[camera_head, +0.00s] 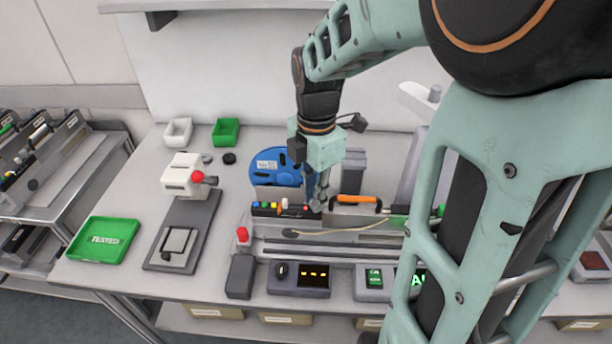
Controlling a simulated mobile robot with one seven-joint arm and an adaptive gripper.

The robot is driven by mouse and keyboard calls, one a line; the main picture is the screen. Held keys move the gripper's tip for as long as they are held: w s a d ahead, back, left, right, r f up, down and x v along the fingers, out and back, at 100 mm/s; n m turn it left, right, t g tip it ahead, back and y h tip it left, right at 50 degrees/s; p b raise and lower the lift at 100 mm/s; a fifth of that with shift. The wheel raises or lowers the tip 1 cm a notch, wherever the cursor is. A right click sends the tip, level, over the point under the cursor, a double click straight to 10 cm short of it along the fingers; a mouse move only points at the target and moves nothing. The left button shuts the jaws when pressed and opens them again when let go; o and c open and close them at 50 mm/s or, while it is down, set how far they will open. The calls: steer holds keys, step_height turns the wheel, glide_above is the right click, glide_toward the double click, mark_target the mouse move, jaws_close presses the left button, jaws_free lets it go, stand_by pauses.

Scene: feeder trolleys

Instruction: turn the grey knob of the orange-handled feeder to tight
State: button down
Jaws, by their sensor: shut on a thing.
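The orange-handled feeder (358,199) lies on the bench in the middle of the head view, its orange handle pointing right. My gripper (317,202) reaches down from above to the left end of this handle. Its fingers are closed at the feeder's top, where the grey knob is. The fingers cover the knob, so its mark and turn position cannot be seen.
A blue reel (271,168) stands just behind and left of my gripper. Coloured buttons (268,208) and a red-capped part (243,237) are to the left. A control box (299,279) stands in front. A green tray (103,240) lies far left. My arm hides the right side.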

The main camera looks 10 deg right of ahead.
steer(key=shift+m, duration=0.3)
steer(key=m, duration=0.5)
steer(key=shift+m+p, duration=0.3)
steer(key=shift+m, duration=0.1)
steer(key=m, duration=1)
steer(key=shift+m, duration=0.4)
steer(key=m, duration=0.5)
steer(key=shift+m+b, duration=0.3)
steer(key=shift+b, duration=0.05)
steer(key=c, duration=1.9)
jaws_free()
